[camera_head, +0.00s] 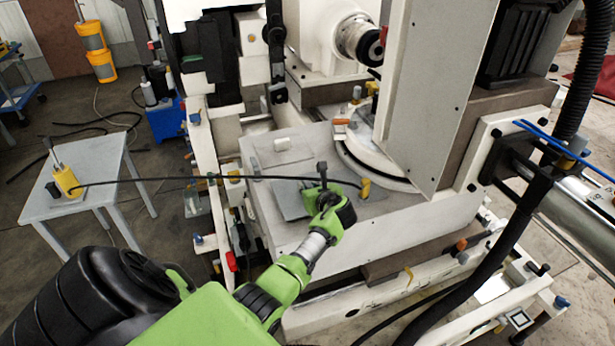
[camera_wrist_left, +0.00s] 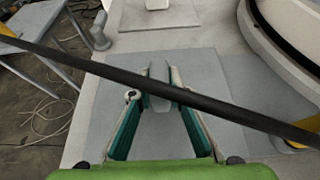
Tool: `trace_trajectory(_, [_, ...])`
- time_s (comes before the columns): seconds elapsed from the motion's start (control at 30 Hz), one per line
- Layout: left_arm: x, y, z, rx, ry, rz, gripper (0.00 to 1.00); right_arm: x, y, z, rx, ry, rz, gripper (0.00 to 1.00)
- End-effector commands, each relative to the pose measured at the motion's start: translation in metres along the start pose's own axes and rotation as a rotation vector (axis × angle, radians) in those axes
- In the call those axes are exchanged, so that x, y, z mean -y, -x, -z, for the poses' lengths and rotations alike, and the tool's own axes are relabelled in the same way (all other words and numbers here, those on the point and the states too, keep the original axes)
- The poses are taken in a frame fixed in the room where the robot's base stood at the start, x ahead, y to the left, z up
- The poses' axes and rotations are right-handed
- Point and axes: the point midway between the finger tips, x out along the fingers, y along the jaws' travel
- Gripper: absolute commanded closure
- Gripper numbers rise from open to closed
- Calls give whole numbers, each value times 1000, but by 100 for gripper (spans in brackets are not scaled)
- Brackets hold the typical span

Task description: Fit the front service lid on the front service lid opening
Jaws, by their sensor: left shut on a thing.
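The front service lid (camera_head: 292,205) looks like a flat grey plate on the light top of the machine's base (camera_head: 325,140). It also fills the middle of the left wrist view (camera_wrist_left: 207,85). My left gripper (camera_head: 322,180) is over the plate, its fingers (camera_wrist_left: 160,92) closed around a small grey upright piece, seemingly the lid's handle. The front service lid opening cannot be seen. I cannot tell whether the lid lies flush or slightly raised. My right gripper is not in view.
A black cable (camera_head: 190,180) crosses beside the gripper, from a yellow device (camera_head: 66,181) on a side table (camera_head: 95,190) to a yellow fitting (camera_head: 365,188). Another plate with a white knob (camera_head: 281,144) lies behind. A round turntable (camera_head: 358,160) and tall housing stand right.

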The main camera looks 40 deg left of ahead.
Motion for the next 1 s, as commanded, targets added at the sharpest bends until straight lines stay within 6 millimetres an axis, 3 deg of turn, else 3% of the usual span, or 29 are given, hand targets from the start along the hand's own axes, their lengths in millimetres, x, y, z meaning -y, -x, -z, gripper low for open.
trace_trajectory(1.0, [0, -7, 13, 2, 1, 0, 100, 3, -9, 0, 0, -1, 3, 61])
